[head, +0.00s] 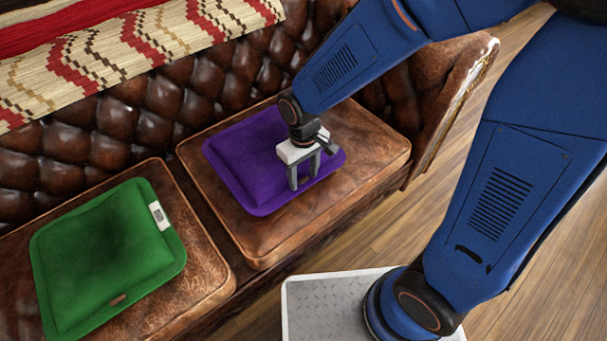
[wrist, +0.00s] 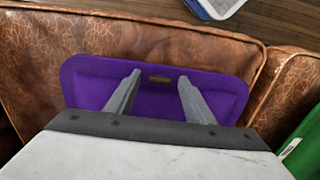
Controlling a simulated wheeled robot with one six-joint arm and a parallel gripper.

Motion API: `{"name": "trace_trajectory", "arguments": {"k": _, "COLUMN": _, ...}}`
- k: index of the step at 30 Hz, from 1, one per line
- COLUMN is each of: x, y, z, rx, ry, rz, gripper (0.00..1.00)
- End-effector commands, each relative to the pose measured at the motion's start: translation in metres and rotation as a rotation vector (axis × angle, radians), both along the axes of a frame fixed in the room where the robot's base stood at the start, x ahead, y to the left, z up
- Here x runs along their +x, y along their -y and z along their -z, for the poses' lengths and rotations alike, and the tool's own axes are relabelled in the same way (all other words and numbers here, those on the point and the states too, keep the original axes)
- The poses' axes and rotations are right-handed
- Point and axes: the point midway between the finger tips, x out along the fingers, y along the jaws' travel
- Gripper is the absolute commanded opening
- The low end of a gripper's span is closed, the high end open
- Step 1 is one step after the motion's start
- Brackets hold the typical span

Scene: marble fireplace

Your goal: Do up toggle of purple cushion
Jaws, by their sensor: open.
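The purple cushion (head: 244,162) lies flat on the right leather seat of the sofa. My gripper (head: 304,186) is over the cushion's right part, pointing down, with its two fingers apart and nothing between them. In the wrist view the purple cushion (wrist: 150,97) lies beyond and below the open fingers (wrist: 160,78). A small brown toggle (wrist: 159,78) shows near the cushion's far edge, between the fingertips in the picture. Whether the fingers touch the cushion I cannot tell. In the head view the toggle is not discernible.
A green cushion (head: 107,254) with a white label (head: 158,215) and a small brown toggle (head: 118,299) lies on the left seat. The tufted backrest (head: 150,125) carries a patterned throw (head: 110,50). Wooden floor (head: 400,225) lies in front of the sofa.

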Motion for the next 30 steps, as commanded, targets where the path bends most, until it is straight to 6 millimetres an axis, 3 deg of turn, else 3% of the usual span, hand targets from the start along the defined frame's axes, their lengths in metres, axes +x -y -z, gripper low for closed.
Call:
{"name": "trace_trajectory", "arguments": {"k": 8, "x": 0.0001, "y": -0.0001, "z": 0.0015, "rx": 0.001, "ry": 0.001, "rz": 0.000, "gripper": 0.48}}
{"name": "trace_trajectory", "arguments": {"k": 14, "x": 0.0001, "y": -0.0001, "z": 0.0013, "rx": 0.000, "ry": 0.000, "rz": 0.000, "gripper": 0.07}}
{"name": "trace_trajectory", "arguments": {"k": 30, "x": -0.0002, "y": 0.0004, "z": 0.0016, "rx": -0.002, "ry": -0.001, "rz": -0.133, "gripper": 0.07}}
